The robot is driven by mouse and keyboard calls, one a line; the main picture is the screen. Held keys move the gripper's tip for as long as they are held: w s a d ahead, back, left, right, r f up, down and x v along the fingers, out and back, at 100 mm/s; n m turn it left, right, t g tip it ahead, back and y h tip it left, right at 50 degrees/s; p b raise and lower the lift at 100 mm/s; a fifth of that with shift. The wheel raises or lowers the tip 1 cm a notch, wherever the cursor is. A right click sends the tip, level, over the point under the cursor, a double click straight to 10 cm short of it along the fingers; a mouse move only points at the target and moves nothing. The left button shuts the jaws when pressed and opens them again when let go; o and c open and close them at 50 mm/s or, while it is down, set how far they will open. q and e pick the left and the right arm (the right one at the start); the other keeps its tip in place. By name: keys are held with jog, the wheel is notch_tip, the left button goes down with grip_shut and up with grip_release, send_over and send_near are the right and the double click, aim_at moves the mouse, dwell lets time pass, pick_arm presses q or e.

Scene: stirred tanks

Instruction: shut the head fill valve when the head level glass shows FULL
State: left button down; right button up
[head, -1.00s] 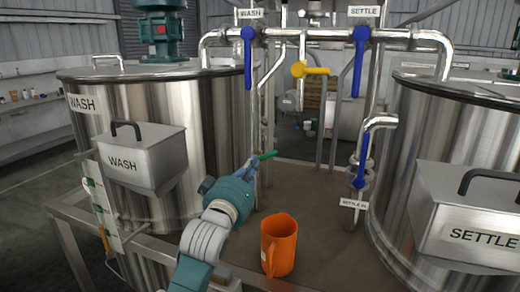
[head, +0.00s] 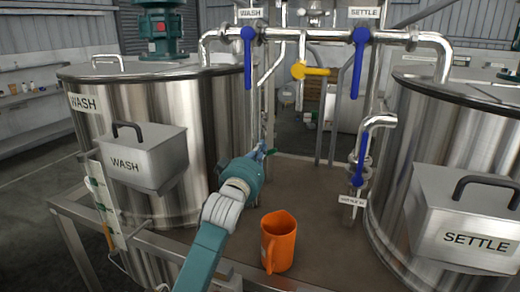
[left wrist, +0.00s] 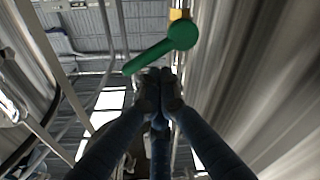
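A green lever handle (left wrist: 155,53) with a round hub shows in the left wrist view, just beyond my left fingertips; it slants down to the left. In the head view my left gripper (head: 263,150) is between the two tanks, largely hiding that lever. In the left wrist view its fingers (left wrist: 160,82) are drawn together close to the lever; I see nothing clearly gripped. Blue levers hang down on the pipe under the WASH (head: 248,55) and SETTLE (head: 359,62) labels, and a yellow lever (head: 311,71) points right. No glass labelled head is readable. My right gripper is out of view.
The WASH tank (head: 95,125) stands left with a level gauge strip (head: 103,203) at its side, and the SETTLE tank (head: 425,130) right. An orange jug (head: 281,243) stands on the platform (head: 310,190) beside my left arm.

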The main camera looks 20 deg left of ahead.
aim_at(269, 154)
pick_arm(q)
jog(key=shift+d+f+m, duration=0.35)
jog(key=shift+d+m, duration=0.05)
jog(key=shift+m, duration=0.7)
jog(key=shift+d+f+m+h+p, duration=0.1)
jog(key=shift+d+f+m+h, duration=0.15)
jog(key=shift+m, duration=0.6)
jog(key=shift+d+f+m+h+p, duration=0.2)
jog(key=shift+f+m, duration=0.1)
jog(key=shift+m, duration=0.5)
jog(key=shift+d+f+m+h+p, duration=0.15)
jog(key=shift+d+f+m, duration=0.1)
jog(key=shift+m, duration=0.6)
